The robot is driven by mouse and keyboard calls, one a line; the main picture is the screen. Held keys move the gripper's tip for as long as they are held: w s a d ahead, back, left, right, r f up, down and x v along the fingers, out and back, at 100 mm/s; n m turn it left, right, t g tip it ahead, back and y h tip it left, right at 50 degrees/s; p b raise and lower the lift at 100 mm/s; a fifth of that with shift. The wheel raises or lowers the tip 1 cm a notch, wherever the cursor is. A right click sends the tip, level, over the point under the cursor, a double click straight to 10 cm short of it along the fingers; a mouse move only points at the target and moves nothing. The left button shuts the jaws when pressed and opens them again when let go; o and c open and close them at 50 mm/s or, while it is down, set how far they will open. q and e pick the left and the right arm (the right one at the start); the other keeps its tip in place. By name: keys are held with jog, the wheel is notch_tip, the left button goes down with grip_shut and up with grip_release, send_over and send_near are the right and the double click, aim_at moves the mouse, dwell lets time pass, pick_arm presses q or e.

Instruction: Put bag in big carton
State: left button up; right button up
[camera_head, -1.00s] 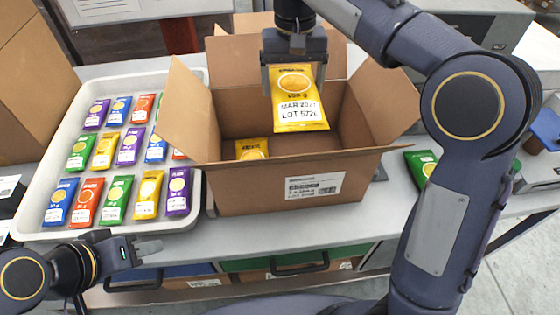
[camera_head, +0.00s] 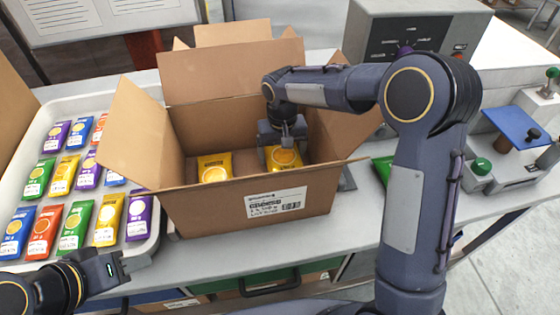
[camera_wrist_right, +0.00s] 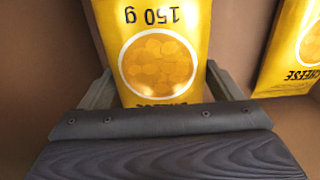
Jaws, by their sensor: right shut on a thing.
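The big carton (camera_head: 210,213) stands open on the bench with its flaps spread. My right gripper (camera_head: 284,147) reaches down inside it and is shut on a yellow bag (camera_head: 285,158), low in the carton's right part. In the right wrist view this bag (camera_wrist_right: 158,60) sits between the two fingers, with "150 g" printed on it. Whether its lower end touches the carton floor is hidden. Another yellow bag (camera_head: 214,168) is in the carton to the left, and it also shows in the right wrist view (camera_wrist_right: 292,45). My left gripper (camera_head: 128,266) is in front of the tray, apart from the bags; its opening is unclear.
A white tray (camera_head: 140,250) at left holds rows of coloured bags. A green bag (camera_head: 383,170) lies right of the carton, partly hidden by my right arm. A grey control box (camera_head: 425,30) and a weigher with a blue plate (camera_head: 515,125) stand at right.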

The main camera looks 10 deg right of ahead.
aim_at(282, 160)
notch_tip(282, 160, down, 4)
jog(key=shift+r, duration=0.2)
jog(key=shift+f, duration=0.2)
jog(key=o, duration=0.9)
jog(key=shift+r, duration=0.1)
jog(key=shift+r, duration=0.3)
notch_tip(282, 160, up, 12)
jog(key=shift+f, duration=0.1)
